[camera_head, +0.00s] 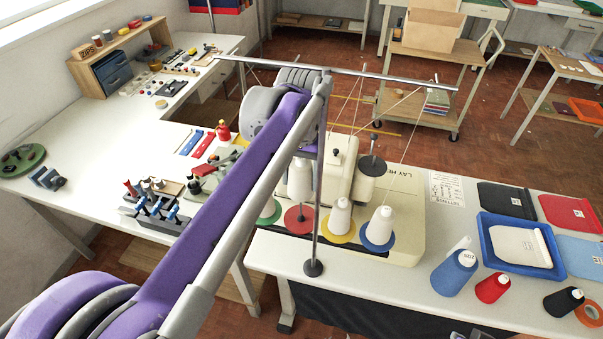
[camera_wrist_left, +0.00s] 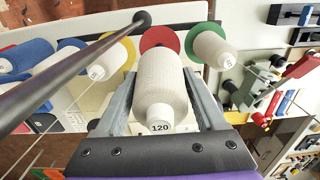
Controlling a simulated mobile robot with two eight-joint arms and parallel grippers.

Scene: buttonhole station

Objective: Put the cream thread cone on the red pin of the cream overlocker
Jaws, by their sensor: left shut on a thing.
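My left gripper (camera_head: 303,165) is shut on a cream thread cone (camera_head: 299,184), with a finger on each side of it. In the left wrist view the cone (camera_wrist_left: 160,88) carries a "120" label and its far end overlaps the red disc (camera_wrist_left: 162,38). In the head view the cone appears raised over the red disc (camera_head: 297,219) of the cream overlocker (camera_head: 408,240). The red pin is not clearly visible, and I cannot tell whether the cone is around it. My right gripper is not in view.
White cones stand on the yellow disc (camera_head: 341,217), the blue disc (camera_head: 379,226) and the green disc (camera_wrist_left: 211,50). A thin metal stand pole (camera_head: 317,225) rises close beside the held cone. Blue (camera_head: 454,273) and red (camera_head: 492,288) cones stand on the table at right.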

